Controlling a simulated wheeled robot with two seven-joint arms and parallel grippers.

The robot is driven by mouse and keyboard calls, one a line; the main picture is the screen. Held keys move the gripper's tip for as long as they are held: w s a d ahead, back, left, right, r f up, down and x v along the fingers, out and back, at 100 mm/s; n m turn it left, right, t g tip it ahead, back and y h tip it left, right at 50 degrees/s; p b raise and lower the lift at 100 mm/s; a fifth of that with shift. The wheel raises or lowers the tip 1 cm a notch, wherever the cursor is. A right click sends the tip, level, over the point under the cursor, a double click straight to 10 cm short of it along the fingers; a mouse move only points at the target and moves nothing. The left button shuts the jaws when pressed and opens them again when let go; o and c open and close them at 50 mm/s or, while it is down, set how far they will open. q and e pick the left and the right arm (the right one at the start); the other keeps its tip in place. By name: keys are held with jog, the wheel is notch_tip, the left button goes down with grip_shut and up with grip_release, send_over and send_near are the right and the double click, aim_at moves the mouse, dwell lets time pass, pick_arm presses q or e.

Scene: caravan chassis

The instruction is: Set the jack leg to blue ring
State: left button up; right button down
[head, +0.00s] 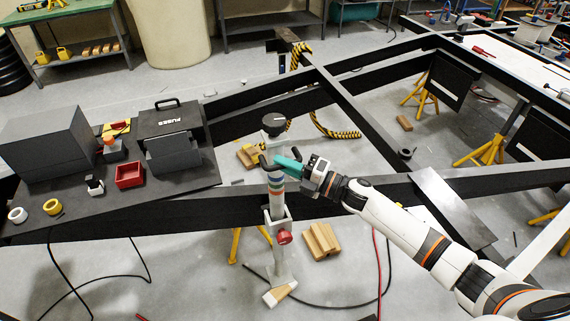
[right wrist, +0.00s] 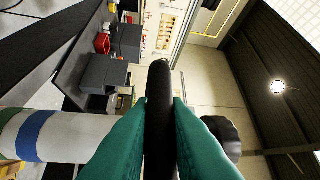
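The jack leg (head: 277,205) stands upright at the chassis beam, a pale tube with coloured rings. The blue ring (right wrist: 35,135) shows on the tube in the right wrist view, with a green ring at the left edge. A red knob (head: 285,237) is on the lower clamp, and the foot is over a wooden block (head: 280,292). A black crank handle (right wrist: 160,95) is at the top of the leg. My right gripper (head: 281,161), with green fingers, is shut on its grip, one finger on each side. My left gripper is out of view.
A black chassis beam (head: 130,217) runs behind the leg. Wooden blocks (head: 321,242) lie on the floor right of the leg; cables cross the floor.

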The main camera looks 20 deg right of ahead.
jog(key=shift+f, duration=0.1)
notch_tip(320, 180, down, 19)
jog(key=b, duration=1.6)
jog(key=shift+r+b, duration=0.2)
jog(key=shift+b, duration=0.2)
jog(key=c, duration=1.4)
grip_release()
jog(key=shift+r, duration=0.15)
jog(key=b+v, duration=0.2)
jog(key=v, duration=1)
